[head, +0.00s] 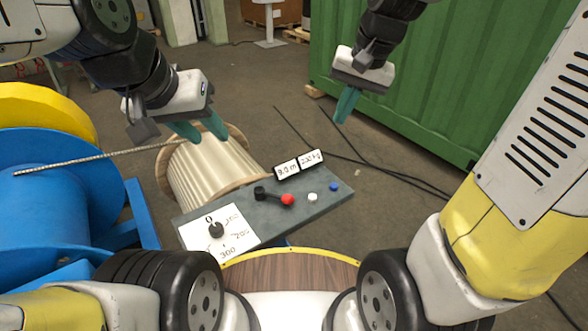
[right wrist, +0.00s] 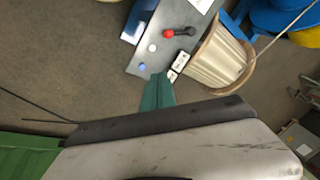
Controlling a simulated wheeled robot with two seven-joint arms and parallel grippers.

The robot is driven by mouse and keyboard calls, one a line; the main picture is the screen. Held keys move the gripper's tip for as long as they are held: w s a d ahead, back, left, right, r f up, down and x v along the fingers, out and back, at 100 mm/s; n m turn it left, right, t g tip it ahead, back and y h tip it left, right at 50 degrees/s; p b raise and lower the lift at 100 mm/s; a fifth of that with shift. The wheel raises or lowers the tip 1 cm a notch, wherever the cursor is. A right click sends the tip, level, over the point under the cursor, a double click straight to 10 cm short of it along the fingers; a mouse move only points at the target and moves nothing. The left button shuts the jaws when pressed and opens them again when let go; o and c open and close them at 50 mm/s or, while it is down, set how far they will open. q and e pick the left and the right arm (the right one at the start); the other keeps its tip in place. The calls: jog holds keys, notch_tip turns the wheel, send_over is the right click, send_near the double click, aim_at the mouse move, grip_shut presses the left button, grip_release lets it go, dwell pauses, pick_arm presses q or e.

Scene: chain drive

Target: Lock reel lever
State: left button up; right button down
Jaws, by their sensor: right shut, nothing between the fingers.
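The lever with a red knob and a black pivot (head: 272,195) lies on the grey control panel (head: 322,207), its red end pointing right in the head view. It also shows in the right wrist view (right wrist: 179,33). The wooden reel (head: 213,171) with pale rope stands behind the panel. My left gripper (head: 204,132) is over the reel with its green fingers apart and nothing seen between them. My right gripper (head: 345,106) is shut and empty, raised behind and to the right of the panel, well apart from the lever.
A dial (head: 215,230) with numbers sits at the panel's left. A large blue reel (head: 40,190) is at left, a green container (head: 440,80) at back right.

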jog(key=w+a+f+m+g, duration=0.2)
jog(key=w+f, duration=0.4)
jog(key=f, duration=0.4)
jog(key=w+a+f+m+g+h, duration=0.1)
jog(key=w+a+f+m+g, duration=0.1)
jog(key=w+f, duration=0.4)
notch_tip(320, 180, down, 4)
jog(key=shift+w+a+r+g, duration=0.15)
jog(key=shift+a+g, duration=0.35)
jog(key=shift+a, duration=0.75)
jog(key=x, duration=0.9)
jog(key=shift+f, duration=0.3)
jog(key=s+a, duration=0.1)
jog(key=s, duration=0.1)
jog(key=shift+s+a+r, duration=0.1)
jog(key=shift+s+a, duration=0.2)
jog(key=shift+a, duration=0.1)
jog(key=shift+s+a, duration=0.25)
jog(key=shift+s, duration=0.1)
